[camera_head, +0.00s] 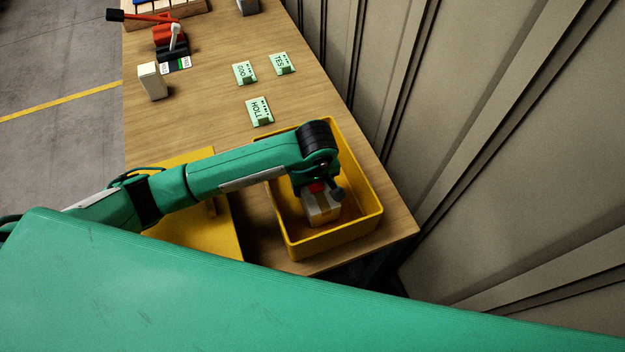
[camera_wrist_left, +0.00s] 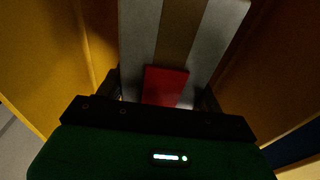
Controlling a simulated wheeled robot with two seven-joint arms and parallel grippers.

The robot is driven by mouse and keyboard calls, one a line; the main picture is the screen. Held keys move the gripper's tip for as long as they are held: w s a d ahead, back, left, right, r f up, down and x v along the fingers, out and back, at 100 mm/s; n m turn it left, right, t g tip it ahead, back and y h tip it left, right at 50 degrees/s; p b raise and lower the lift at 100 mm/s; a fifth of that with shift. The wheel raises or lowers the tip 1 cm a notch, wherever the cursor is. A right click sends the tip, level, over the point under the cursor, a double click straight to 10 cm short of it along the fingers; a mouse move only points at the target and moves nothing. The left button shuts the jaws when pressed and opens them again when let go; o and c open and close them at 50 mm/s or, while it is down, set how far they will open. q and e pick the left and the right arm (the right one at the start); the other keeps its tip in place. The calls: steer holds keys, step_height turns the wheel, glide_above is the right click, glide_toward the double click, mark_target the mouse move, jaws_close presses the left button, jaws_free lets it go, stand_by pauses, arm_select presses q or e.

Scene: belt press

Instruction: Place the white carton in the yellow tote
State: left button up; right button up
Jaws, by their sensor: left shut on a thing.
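The white carton (camera_head: 323,211), with a brown band across it, is inside the walls of the yellow tote (camera_head: 366,222). My left gripper (camera_head: 318,195) reaches down into the tote and is shut on this carton. In the left wrist view the carton (camera_wrist_left: 140,35) fills the space ahead of the gripper (camera_wrist_left: 162,95), with a red patch between the fingers, and yellow tote walls (camera_wrist_left: 45,65) stand on both sides. I cannot tell whether the carton touches the tote floor. My right gripper is not in view.
The wooden table (camera_head: 200,120) carries several green cards (camera_head: 260,111). A small white box (camera_head: 152,81) stands upright near a red-and-black lever device (camera_head: 170,42). A yellow surface (camera_head: 190,232) lies left of the tote. A ribbed wall (camera_head: 450,120) runs along the right.

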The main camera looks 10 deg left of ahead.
arm_select(q)
steer(key=shift+r, duration=0.1)
steer(key=o, duration=1.4)
steer(key=shift+r, duration=0.1)
steer(key=r+b, duration=0.1)
steer(key=r, duration=0.2)
steer(key=r+b, duration=0.1)
steer(key=r, duration=0.3)
steer(key=s+d+r+b, duration=0.1)
steer(key=r+b, duration=0.1)
steer(key=r, duration=0.2)
steer(key=shift+s+r, duration=0.1)
steer(key=shift+r, duration=0.25)
